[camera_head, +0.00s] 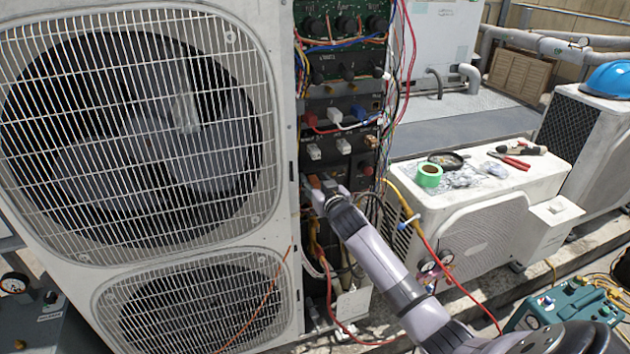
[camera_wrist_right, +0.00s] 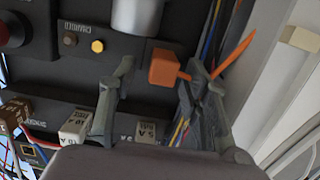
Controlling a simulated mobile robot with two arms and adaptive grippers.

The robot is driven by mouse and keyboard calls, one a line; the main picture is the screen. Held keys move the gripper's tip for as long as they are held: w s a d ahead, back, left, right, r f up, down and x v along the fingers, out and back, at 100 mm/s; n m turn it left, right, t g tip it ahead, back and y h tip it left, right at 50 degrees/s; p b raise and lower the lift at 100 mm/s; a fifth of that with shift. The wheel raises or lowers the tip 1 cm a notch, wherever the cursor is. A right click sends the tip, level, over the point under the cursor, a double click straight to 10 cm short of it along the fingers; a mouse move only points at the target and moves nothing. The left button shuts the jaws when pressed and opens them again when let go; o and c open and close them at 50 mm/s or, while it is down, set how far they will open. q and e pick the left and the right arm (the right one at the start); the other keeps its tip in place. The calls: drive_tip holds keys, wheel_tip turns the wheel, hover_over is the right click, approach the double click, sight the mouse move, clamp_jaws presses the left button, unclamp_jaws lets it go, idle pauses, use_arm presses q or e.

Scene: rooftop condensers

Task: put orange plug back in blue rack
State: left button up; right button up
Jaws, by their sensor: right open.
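The orange plug (camera_wrist_right: 163,68) shows in the right wrist view as a small block with an orange stem towards the right finger. A piece of orange cable (camera_wrist_right: 234,52) shows beyond that finger. My right gripper (camera_wrist_right: 160,72) is open, one finger on each side of the plug. The plug is nearer the right finger, with a gap to the left one. In the head view the right gripper (camera_head: 322,191) is at the dark rack panel (camera_head: 345,92), beside a small orange patch (camera_head: 315,182). No clearly blue rack shows. My left gripper is not in view.
A large fan unit (camera_head: 275,130) stands close on the left. A low white unit (camera_head: 540,178) with tools stands right.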

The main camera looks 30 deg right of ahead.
drive_tip(key=shift+w, duration=0.3)
clamp_jaws()
idle(0.9)
idle(0.5)
